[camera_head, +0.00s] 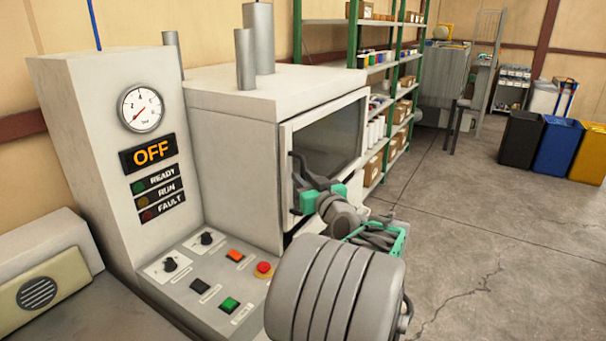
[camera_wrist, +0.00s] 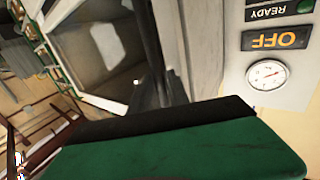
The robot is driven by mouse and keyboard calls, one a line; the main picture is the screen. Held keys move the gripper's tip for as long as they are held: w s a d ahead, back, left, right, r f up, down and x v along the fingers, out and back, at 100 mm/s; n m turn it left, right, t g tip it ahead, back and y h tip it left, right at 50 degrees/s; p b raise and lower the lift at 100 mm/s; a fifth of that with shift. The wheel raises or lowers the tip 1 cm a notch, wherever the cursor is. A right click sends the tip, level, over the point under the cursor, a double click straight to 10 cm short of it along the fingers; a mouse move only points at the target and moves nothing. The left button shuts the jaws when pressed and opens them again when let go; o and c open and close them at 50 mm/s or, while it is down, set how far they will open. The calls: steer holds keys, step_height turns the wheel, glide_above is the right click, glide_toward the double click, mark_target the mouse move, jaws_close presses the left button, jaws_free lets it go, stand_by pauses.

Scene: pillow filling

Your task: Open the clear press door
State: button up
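The clear press door (camera_head: 332,138) is a dark see-through pane in a white frame on the front of the press. It looks flush with the press body in the head view. A dark bar handle (camera_head: 292,168) stands at the door's left edge. My gripper (camera_head: 300,188) is at the handle's lower part, its green parts just in front of the door. In the wrist view the dark bar (camera_wrist: 152,45) runs down behind a large green finger with a black pad. The other finger is hidden, so I cannot tell whether the gripper is shut on the handle.
The control panel (camera_head: 190,285) with buttons and knobs lies left of my arm. A gauge (camera_head: 141,109) and an OFF sign (camera_head: 149,153) are above it. Green-framed shelves (camera_head: 350,50) stand behind the press. The floor (camera_head: 470,220) at right is clear, with bins (camera_head: 556,145) farther back.

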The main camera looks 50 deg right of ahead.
steer(key=shift+w+d, duration=0.1)
steer(key=shift+w, duration=0.15)
steer(key=shift+c, duration=0.4)
jaws_close()
stand_by(0.9)
